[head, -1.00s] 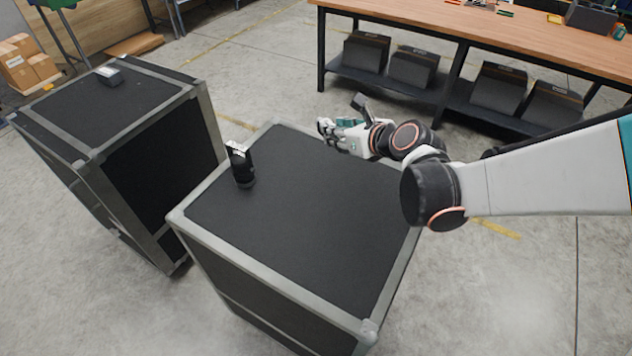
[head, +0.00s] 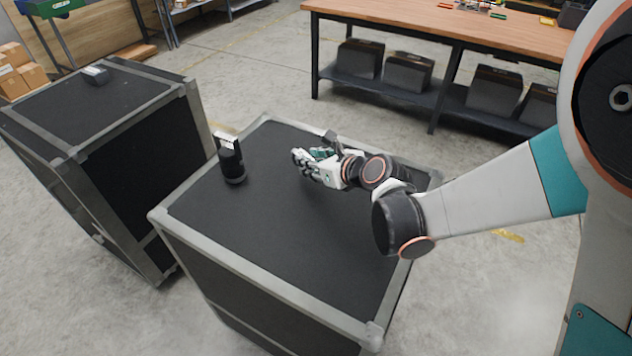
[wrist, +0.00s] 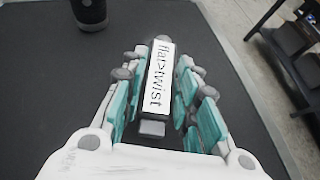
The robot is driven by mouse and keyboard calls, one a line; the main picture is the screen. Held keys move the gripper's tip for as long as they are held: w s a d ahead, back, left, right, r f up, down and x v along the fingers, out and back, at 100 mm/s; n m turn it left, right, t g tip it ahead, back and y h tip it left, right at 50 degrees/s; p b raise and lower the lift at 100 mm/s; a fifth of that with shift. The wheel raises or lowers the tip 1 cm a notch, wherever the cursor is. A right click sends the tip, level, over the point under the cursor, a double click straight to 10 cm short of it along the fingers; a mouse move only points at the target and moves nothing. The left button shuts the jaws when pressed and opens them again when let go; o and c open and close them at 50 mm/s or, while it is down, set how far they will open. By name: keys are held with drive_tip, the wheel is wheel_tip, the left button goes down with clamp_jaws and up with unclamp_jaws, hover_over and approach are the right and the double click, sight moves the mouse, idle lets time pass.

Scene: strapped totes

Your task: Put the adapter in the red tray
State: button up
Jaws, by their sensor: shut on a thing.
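My gripper (head: 300,160) is over the top of the near black case, towards its far side. In the wrist view my gripper (wrist: 161,75) has its teal-padded fingers closed on both sides of a dark, narrow block, the adapter (wrist: 157,90). The adapter has a white label reading "flat>twist" and lies lengthwise between the fingers. In the head view the fingers mostly hide it. I do not see a red tray in either view.
A black cylindrical thing with a white top piece (head: 231,160) stands on the near case (head: 270,225), left of my gripper. A second case (head: 75,110) at left bears a small dark box (head: 96,75). A wooden workbench (head: 440,22) with dark bins below stands behind.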

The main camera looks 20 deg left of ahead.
drive_tip(key=shift+f+b, duration=1.45)
drive_tip(key=shift+f, duration=1.15)
drive_tip(key=shift+f, duration=0.2)
drive_tip(key=o, duration=1.1)
drive_tip(key=shift+o, duration=0.2)
